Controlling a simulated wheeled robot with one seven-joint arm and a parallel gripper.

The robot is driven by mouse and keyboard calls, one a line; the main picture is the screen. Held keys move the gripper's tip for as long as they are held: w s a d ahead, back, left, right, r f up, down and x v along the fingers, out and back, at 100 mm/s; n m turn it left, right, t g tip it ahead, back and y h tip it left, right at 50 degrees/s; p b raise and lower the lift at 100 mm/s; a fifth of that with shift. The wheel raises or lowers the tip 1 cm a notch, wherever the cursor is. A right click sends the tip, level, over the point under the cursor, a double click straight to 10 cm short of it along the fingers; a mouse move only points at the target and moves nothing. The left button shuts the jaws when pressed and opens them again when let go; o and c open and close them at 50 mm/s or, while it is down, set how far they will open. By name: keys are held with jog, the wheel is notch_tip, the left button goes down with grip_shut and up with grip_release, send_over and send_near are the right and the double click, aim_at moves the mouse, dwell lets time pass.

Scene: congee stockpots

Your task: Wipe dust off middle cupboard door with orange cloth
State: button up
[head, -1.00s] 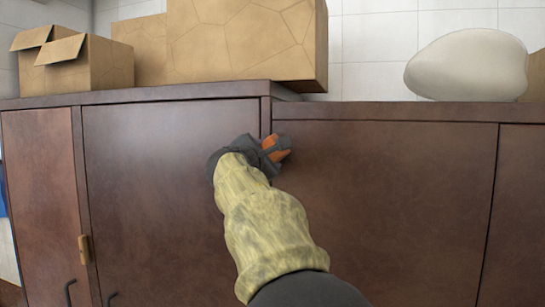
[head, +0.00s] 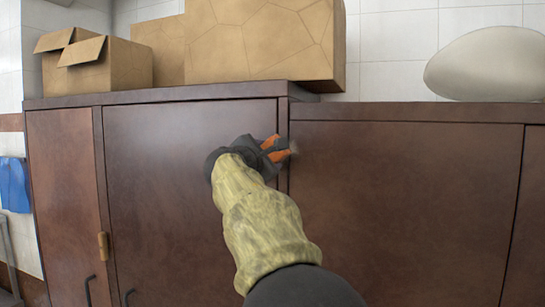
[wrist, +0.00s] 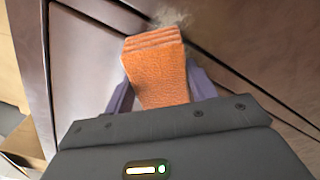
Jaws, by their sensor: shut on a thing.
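My gripper (head: 270,150) is shut on a folded orange cloth (head: 276,146), held out towards the dark brown cupboard front. The cloth also shows in the wrist view (wrist: 158,75) between the purplish fingers of my gripper (wrist: 160,92). A pale grey dust patch (wrist: 172,18) lies just beyond the cloth's tip; whether they touch is unclear. In the head view my arm and gripper cover part of the seam between the left wide door (head: 180,190) and the right wide door (head: 405,205). A faint grey smudge shows at the cloth's tip.
A narrow door (head: 62,190) with a small tan latch (head: 103,246) is at the left. Dark handles (head: 90,290) sit low. Cardboard boxes (head: 265,40) and a pale rounded object (head: 490,65) stand on the top. A blue item (head: 14,185) hangs at far left.

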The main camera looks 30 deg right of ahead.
dwell(0.3)
jog(key=shift+w+a+p, duration=0.2)
jog(key=shift+w+a, duration=0.35)
jog(key=shift+w, duration=0.15)
jog(key=shift+w+a+p, duration=0.2)
jog(key=shift+w+a, duration=0.3)
jog(key=shift+w, duration=0.2)
jog(key=w+a+p, duration=0.1)
jog(key=w+a, duration=0.1)
jog(key=w, duration=0.1)
jog(key=shift+a, duration=0.15)
jog(key=shift+s, duration=0.1)
jog(key=shift+b+v, duration=1.4)
jog(key=shift+v, duration=1.5)
jog(key=shift+a, duration=0.1)
